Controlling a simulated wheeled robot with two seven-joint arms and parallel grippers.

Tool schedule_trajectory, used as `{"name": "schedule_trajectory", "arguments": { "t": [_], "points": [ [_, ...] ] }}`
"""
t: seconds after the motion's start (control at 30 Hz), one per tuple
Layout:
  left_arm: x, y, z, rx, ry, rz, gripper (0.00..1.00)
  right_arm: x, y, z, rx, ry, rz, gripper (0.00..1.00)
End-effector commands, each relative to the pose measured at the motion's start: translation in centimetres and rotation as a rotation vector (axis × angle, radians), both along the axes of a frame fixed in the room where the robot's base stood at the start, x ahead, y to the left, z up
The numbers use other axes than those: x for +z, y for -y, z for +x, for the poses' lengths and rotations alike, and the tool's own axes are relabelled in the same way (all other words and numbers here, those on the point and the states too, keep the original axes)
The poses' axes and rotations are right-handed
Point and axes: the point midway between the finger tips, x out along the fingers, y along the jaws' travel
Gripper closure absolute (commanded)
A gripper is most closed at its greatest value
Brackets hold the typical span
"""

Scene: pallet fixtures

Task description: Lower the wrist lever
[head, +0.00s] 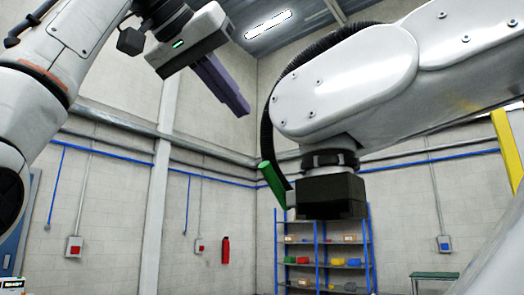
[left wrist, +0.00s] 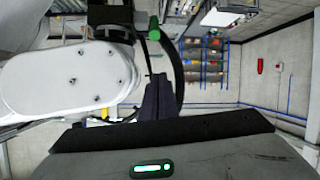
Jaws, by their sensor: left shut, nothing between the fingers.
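The green wrist lever (head: 272,183) is a short bar on the black wrist block (head: 330,193) of a large white arm (head: 350,85). It slants, with its upper end leaning left. My left gripper (head: 238,106) is shut and empty, its dark fingers pointing down and right, above and left of the lever in the head view and apart from it. In the left wrist view the shut fingers (left wrist: 157,82) point toward the green lever (left wrist: 153,28), with a visible gap between them in the picture. My right gripper is not in view.
A black hose (head: 268,125) curves along the white arm close to the lever. A blue shelf (head: 320,250) with colored bins stands far behind. A fire extinguisher (head: 225,250) hangs on the back wall. The space left of the lever looks open.

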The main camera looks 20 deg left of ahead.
Motion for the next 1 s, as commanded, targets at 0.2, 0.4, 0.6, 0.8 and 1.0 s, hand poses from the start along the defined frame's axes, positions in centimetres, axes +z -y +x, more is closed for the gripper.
{"name": "schedule_trajectory", "arguments": {
  "t": [0.2,0.4,0.6,0.8,1.0],
  "points": [
    [-0.3,0.1,0.5,0.001,-0.001,0.001,1.0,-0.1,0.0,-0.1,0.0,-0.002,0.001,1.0],
    [-1.5,0.9,3.3,0.001,-0.003,0.001,1.0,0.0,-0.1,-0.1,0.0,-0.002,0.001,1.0],
    [-3.2,2.1,7.2,0.001,-0.004,0.003,1.0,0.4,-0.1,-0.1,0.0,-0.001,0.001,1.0],
    [-4.1,2.5,8.7,-0.002,0.004,-0.001,1.0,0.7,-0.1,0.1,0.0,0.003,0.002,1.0],
    [-5.1,2.4,7.9,-0.001,0.002,0.001,1.0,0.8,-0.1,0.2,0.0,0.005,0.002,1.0]
  ]
}}
